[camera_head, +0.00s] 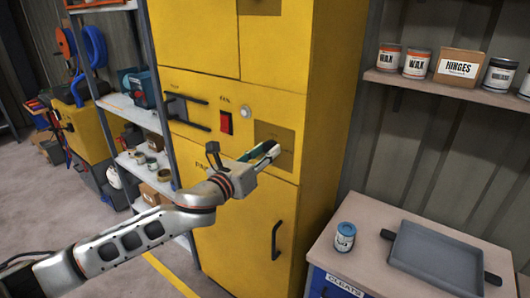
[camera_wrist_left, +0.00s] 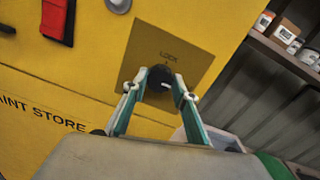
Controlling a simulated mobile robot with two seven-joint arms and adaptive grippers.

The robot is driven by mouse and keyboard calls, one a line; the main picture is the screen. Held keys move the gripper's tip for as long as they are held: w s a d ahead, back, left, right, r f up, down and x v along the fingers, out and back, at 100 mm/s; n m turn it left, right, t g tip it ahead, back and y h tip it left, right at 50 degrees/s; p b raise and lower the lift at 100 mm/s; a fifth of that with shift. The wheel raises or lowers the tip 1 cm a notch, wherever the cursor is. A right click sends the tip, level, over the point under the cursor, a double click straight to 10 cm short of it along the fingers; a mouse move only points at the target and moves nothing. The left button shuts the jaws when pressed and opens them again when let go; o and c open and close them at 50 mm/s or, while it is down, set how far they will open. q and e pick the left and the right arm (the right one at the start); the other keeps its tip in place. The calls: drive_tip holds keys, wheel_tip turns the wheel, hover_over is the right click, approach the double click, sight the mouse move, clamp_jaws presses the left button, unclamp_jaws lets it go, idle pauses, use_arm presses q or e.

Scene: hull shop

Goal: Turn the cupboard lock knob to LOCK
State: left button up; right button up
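The yellow cupboard (camera_head: 225,165) stands in the middle of the head view, and its front fills much of the left wrist view (camera_wrist_left: 60,85). A dark square lock plate is on its front, with the word LOCK above a black knob (camera_wrist_left: 159,78). My left gripper (camera_head: 265,150) is at the plate. In the left wrist view its two green-sided fingers (camera_wrist_left: 160,82) stand on either side of the knob, which about fills the space between the tips. Which way the knob points is hard to tell. In the head view the gripper hides the knob. My right gripper is not in view.
A red switch (camera_head: 226,122), a round grey button (camera_head: 246,111) and black handles (camera_head: 277,240) are on the cupboard front. A bench with a can (camera_head: 345,237) and a grey tray (camera_head: 437,256) stands at right. A wall shelf holds cans and a box (camera_head: 459,66).

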use_arm(q)
drive_tip(key=shift+n, duration=0.3)
drive_tip(key=n, duration=0.8)
drive_tip(key=shift+n, duration=0.3)
drive_tip(key=n, duration=0.4)
drive_tip(key=shift+w+g, duration=0.1)
drive_tip(key=shift+g, duration=0.3)
drive_tip(key=shift+a+n, duration=0.1)
drive_tip(key=shift+n, duration=1.9)
drive_tip(key=o, duration=1.1)
